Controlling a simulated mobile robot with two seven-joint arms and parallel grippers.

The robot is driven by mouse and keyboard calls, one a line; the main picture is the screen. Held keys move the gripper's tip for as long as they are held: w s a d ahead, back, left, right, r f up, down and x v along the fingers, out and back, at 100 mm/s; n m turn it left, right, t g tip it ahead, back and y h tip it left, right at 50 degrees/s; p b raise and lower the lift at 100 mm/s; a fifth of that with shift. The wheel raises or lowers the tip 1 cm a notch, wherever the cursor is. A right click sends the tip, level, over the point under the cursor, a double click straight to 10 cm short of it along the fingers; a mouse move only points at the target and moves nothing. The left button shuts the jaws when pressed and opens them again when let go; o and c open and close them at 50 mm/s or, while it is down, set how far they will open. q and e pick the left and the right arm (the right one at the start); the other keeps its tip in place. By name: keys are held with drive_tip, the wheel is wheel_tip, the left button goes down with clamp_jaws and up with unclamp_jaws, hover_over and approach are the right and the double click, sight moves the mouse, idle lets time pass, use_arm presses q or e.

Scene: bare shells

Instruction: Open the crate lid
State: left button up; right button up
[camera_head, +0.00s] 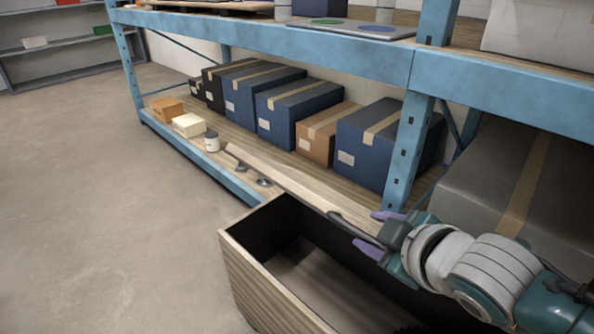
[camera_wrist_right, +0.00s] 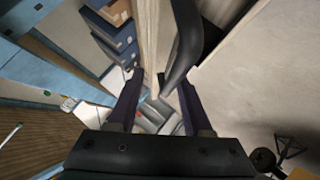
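The wooden crate (camera_head: 262,290) stands at the lower middle of the head view, its dark inside showing. A pale wooden panel, seemingly its lid (camera_head: 285,174), stands raised along the crate's shelf side, seen nearly edge-on. A dark curved bar (camera_head: 350,225), seemingly its handle, sits near the panel's right end; it also shows in the right wrist view (camera_wrist_right: 184,42). My right gripper (camera_head: 377,231) is at this bar, with its purple fingers spread. In the wrist view, the bar's end lies between the fingers (camera_wrist_right: 160,98); contact is unclear. My left gripper is out of view.
A blue rack (camera_head: 270,42) runs close behind the crate. Its lower shelf holds several blue boxes (camera_head: 286,107), a brown box (camera_head: 323,135), small cartons (camera_head: 188,125) and a white jar (camera_head: 211,141). A large grey box (camera_head: 480,190) is at right. The floor (camera_head: 90,200) at left is clear.

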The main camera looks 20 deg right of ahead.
drive_tip(key=shift+r, duration=0.1)
drive_tip(key=shift+s+r+p, duration=0.4)
drive_tip(key=shift+p, duration=0.3)
drive_tip(key=p+v, duration=0.8)
drive_tip(key=v, duration=0.2)
drive_tip(key=shift+s, duration=0.15)
drive_tip(key=shift+a+f, duration=0.15)
idle(0.5)
